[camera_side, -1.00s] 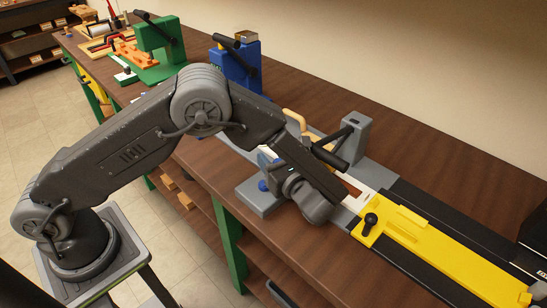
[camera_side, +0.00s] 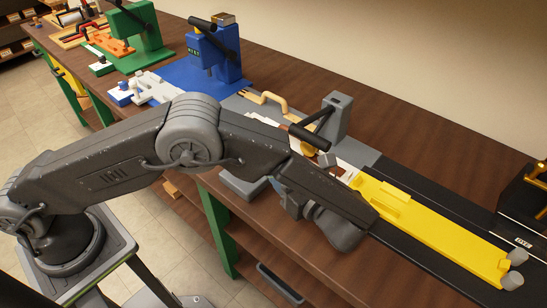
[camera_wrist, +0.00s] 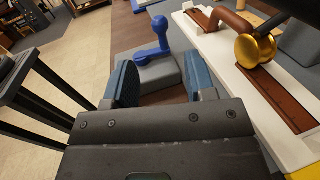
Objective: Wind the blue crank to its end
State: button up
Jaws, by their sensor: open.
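The blue crank (camera_wrist: 158,40) shows in the wrist view. It has an upright arm with a knob on top and stands on a grey block (camera_wrist: 152,75). My gripper (camera_wrist: 160,70) is open, its two blue-padded fingers apart at the bottom of the view. The crank and block show beyond and between the fingers, and I see no grip on the crank. In the side view the grey block (camera_side: 243,187) shows partly beside my wrist, which hides the crank and my fingertips.
Right of the crank, a white plate (camera_wrist: 215,58) carries brown strips and a brass knob (camera_wrist: 255,47). In the side view a grey post with a black handle (camera_side: 333,118) stands behind my wrist, and a yellow slide (camera_side: 430,235) lies right. A blue press (camera_side: 214,55) stands farther back.

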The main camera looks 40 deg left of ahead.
jog(key=shift+v, duration=0.8)
jog(key=shift+s+r+g+h, duration=0.1)
jog(key=shift+r+g+h, duration=0.4)
jog(key=shift+h, duration=0.2)
jog(key=d+r+g+h, duration=0.3)
jog(key=r+h, duration=0.5)
jog(key=h, duration=0.4)
jog(key=w+a+r+n+h, duration=0.2)
jog(key=a+r+n, duration=0.1)
jog(key=a+n, duration=0.3)
jog(key=w+a+r+n+h, duration=0.1)
jog(key=a+r+n+h, duration=0.15)
jog(key=a+n, duration=0.45)
jog(key=f, duration=0.4)
jog(key=a+f+m, duration=0.1)
jog(key=f, duration=0.4)
jog(key=f+m, duration=0.1)
jog(key=f, duration=0.3)
jog(key=shift+a+f+y, duration=0.15)
jog(key=shift+a+y, duration=0.1)
